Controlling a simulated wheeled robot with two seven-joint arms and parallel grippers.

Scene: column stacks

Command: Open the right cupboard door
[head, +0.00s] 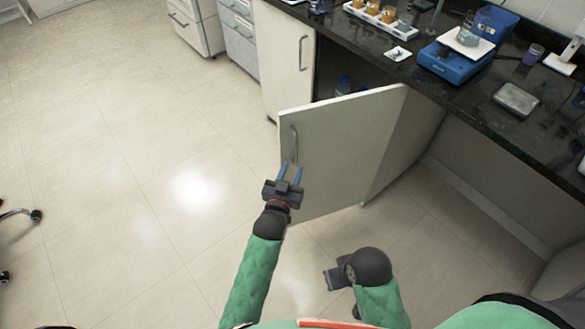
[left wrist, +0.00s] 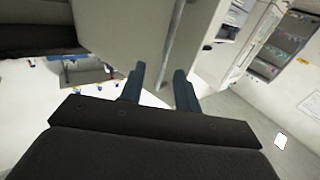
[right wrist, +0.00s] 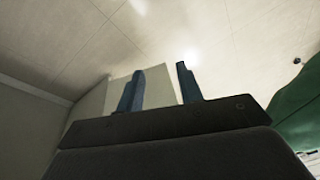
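The right cupboard door (head: 345,150) stands swung out from the cupboard under the black bench, so the dark inside shows. Its vertical bar handle (head: 294,145) is near the free edge. My left gripper (head: 290,172) is at the lower part of this handle, its blue fingers apart. In the left wrist view the handle (left wrist: 174,50) runs down between the two open fingers (left wrist: 160,85); I see no clear contact. My right gripper (head: 332,278) is low in front of the door, away from it. In the right wrist view its fingers (right wrist: 158,85) are apart with nothing between them.
The left cupboard door (head: 288,62) is closed. The black bench top (head: 440,100) holds a blue stirrer or scale (head: 452,65), a grey box (head: 516,99) and a white rack of amber containers (head: 380,18). Open tiled floor (head: 130,170) lies to the left.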

